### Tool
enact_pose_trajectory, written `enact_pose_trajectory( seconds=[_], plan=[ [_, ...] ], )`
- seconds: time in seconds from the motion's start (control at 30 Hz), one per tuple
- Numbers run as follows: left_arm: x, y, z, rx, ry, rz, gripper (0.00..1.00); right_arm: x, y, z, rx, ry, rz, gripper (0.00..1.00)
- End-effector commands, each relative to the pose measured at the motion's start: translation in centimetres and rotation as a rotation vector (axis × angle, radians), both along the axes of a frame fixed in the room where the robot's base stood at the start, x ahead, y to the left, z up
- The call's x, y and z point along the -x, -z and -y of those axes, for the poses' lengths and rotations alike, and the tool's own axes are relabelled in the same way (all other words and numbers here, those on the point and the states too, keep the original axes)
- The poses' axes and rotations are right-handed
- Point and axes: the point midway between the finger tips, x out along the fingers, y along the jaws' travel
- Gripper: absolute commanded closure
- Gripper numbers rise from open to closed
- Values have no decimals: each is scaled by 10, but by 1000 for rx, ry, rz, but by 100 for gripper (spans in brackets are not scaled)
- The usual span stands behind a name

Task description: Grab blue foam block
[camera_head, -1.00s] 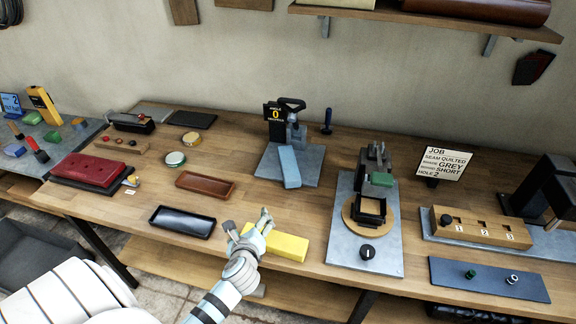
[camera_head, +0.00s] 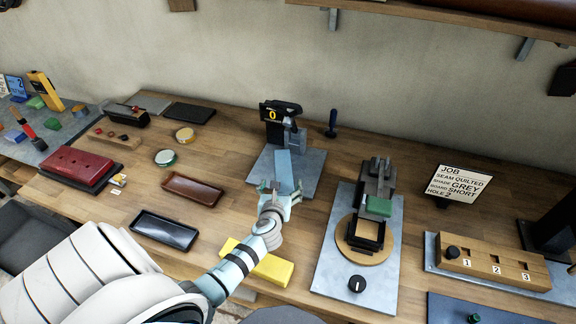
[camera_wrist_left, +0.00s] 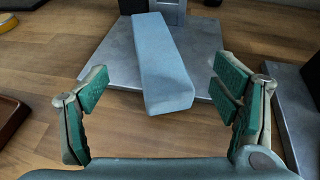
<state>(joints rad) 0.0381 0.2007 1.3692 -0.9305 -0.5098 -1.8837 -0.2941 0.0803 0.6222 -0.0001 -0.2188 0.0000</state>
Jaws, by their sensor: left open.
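The blue foam block (camera_head: 284,170) is a long light-blue bar lying on a grey metal plate (camera_head: 308,172) at the back middle of the bench. In the left wrist view the block (camera_wrist_left: 162,62) lies ahead of the jaws, its near end pointing at the gap between them. My left gripper (camera_head: 281,190) is open and empty, just in front of the block's near end. In the wrist view its green-padded fingers (camera_wrist_left: 160,92) stand wide apart on either side of that end, not touching it. My right gripper is in neither view.
A yellow block (camera_head: 262,264) lies under my left forearm. A brown tray (camera_head: 192,188) and a black tray (camera_head: 164,230) are to the left. A device labelled 0 (camera_head: 284,122) stands behind the blue block. A press on a round base (camera_head: 364,238) stands to the right.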

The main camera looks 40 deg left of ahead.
Motion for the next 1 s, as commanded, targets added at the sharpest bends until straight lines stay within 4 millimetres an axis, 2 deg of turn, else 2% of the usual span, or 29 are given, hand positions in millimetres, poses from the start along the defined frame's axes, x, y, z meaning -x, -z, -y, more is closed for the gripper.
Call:
enact_pose_trajectory(
  seconds=[0.17, 0.33, 0.57, 0.8, 0.87, 1.0],
  plan=[
    [-26, 14, -20, -1, -7, 1, 19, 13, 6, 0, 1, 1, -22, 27],
    [-40, 20, -26, 1, -6, 1, 19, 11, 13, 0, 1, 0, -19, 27],
    [-76, 38, -43, 1, -4, 2, 19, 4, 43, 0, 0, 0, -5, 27],
    [-81, 35, -45, 2, -3, 1, 19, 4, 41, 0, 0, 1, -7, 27],
    [-81, 34, -45, 2, -3, 1, 27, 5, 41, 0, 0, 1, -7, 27],
    [-81, 34, -45, 2, -3, 1, 49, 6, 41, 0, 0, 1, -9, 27]
  ],
)
